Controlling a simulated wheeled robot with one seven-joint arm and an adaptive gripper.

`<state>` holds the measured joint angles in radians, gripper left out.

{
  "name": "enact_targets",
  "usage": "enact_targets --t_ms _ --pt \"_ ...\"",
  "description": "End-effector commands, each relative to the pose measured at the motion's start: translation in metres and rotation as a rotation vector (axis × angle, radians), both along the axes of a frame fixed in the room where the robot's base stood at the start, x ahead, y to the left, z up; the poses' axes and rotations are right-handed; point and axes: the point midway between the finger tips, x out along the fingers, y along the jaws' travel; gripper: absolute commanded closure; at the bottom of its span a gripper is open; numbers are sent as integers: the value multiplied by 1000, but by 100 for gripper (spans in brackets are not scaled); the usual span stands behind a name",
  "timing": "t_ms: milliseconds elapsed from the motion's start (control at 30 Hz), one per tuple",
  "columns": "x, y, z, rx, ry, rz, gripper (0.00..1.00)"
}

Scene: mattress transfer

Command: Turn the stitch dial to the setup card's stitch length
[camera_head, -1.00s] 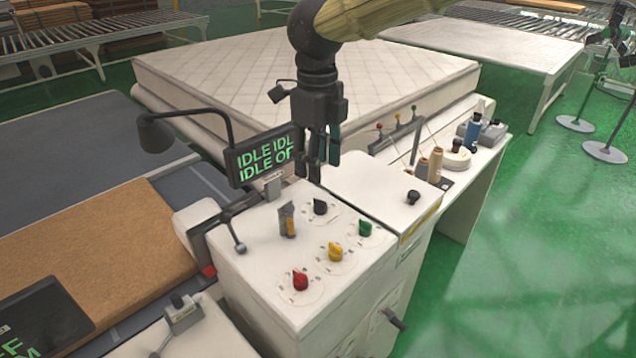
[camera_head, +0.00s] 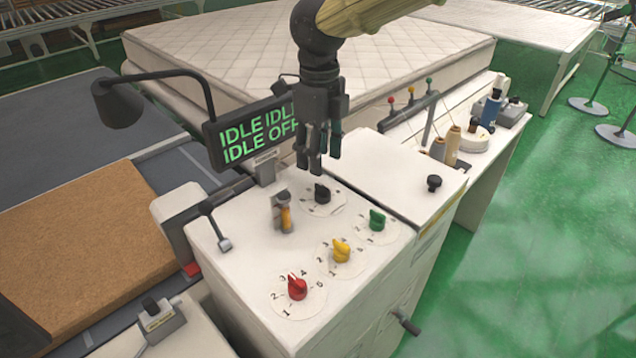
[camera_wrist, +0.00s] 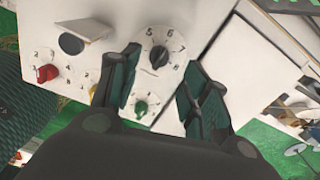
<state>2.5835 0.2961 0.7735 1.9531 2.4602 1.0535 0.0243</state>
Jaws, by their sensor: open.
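The stitch dial is not labelled legibly; four-knob panel dials stand on the white machine top. The black dial (camera_head: 321,194) is at the back, on a numbered white plate. In the wrist view the black dial (camera_wrist: 158,57) lies ahead, between the finger directions, with 5, 6 and 8 readable around it. My gripper (camera_head: 318,165) is open and empty, pointing down just above and behind the black dial, apart from it. Its two fingers (camera_wrist: 160,90) show in the wrist view, spread. I cannot make out a setup card.
Red (camera_head: 297,287), yellow (camera_head: 341,250) and green (camera_head: 377,219) dials stand nearby. An orange-and-grey switch (camera_head: 284,211) is left of the black dial. The display (camera_head: 255,135) reads IDLE and OFF. A lamp (camera_head: 118,102) arches over the left side. A black knob (camera_head: 434,183) stands right.

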Motion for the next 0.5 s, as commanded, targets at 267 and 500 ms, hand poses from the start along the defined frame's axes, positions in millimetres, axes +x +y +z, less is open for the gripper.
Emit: enact_targets --t_ms 267,500 --pt "0 1 -45 -3 3 2 54" --pt "0 2 -74 -3 3 4 54"
